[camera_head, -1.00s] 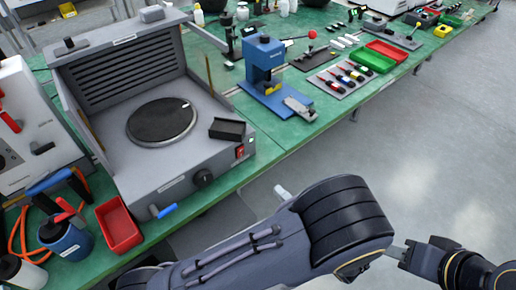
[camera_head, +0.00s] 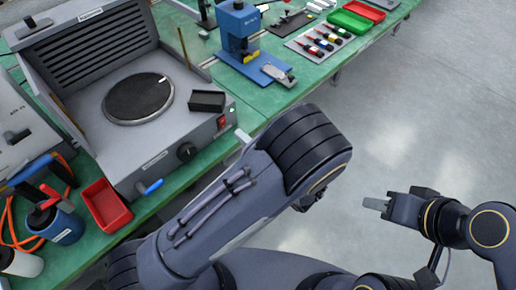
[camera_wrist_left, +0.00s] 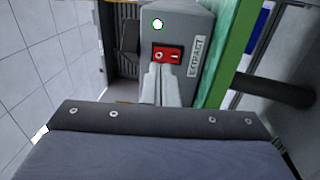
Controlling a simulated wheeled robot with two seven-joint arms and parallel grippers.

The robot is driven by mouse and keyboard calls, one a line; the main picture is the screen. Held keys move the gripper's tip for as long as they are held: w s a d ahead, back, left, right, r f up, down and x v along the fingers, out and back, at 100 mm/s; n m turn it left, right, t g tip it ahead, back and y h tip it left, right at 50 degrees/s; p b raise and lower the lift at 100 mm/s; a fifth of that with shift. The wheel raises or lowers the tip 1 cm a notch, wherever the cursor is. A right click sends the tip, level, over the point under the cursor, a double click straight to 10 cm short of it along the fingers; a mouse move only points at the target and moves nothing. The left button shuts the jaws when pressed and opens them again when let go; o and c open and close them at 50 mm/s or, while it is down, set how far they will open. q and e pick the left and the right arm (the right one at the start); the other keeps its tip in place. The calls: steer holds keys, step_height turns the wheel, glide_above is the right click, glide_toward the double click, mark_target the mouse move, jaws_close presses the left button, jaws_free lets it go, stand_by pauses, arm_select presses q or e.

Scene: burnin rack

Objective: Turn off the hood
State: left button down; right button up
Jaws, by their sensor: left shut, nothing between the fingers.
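The hood (camera_head: 150,165) is a grey box on the green bench with a louvred back panel and a round black disc. Its red rocker switch (camera_head: 222,122) is on the front face at the right. In the left wrist view the switch (camera_wrist_left: 167,54) sits beside an "EXTRACT" label, and a green lamp (camera_wrist_left: 157,24) is lit above it. My left gripper (camera_head: 243,138) is shut and empty, its tips close in front of the switch; contact cannot be told. In the wrist view its fingers (camera_wrist_left: 163,80) point at the switch. My right gripper (camera_head: 375,204) is over open floor.
A black knob (camera_head: 186,152) and a blue-handled part (camera_head: 152,186) are left of the switch. A black block (camera_head: 207,101) lies on the hood's top edge. A red tray (camera_head: 105,206) and a blue press (camera_head: 240,35) flank the hood. The floor at right is clear.

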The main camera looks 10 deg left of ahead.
mark_target(224, 120)
arm_select(q)
steer(key=shift+x, duration=2.35)
